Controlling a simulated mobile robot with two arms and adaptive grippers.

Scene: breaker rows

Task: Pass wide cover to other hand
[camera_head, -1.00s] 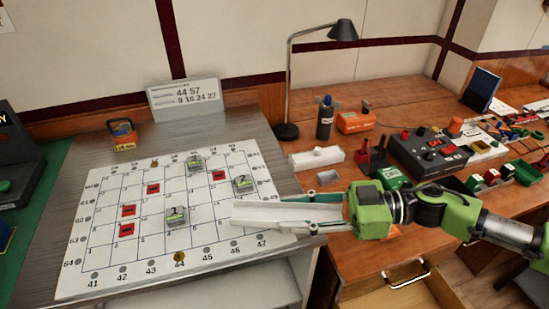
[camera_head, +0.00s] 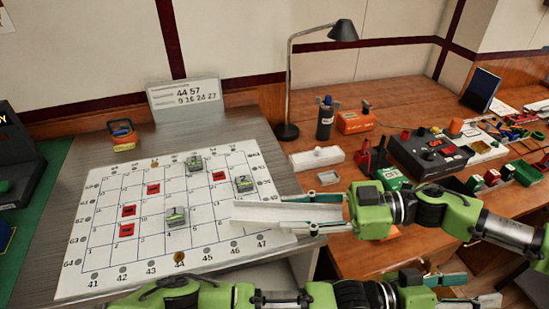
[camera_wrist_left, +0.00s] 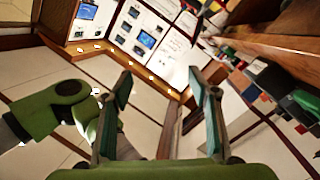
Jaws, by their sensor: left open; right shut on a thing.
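The wide cover (camera_head: 272,212) is a long white channel-like piece in the head view, held level over the lower right part of the white grid board. My right gripper (camera_head: 318,212) is shut on its right end, and the left end sticks out free. My left gripper (camera_head: 474,290) is low at the bottom right of the head view, open and empty, apart from the cover. In the left wrist view its two fingers (camera_wrist_left: 160,88) stand wide apart with nothing between them. The cover cannot be made out in that view.
The grid board (camera_head: 100,262) carries red blocks (camera_head: 153,188) and grey-green blocks (camera_head: 177,217). A lamp (camera_head: 287,130), a bottle (camera_head: 325,118), a white box (camera_head: 316,158) and a control box (camera_head: 430,152) stand on the wooden bench.

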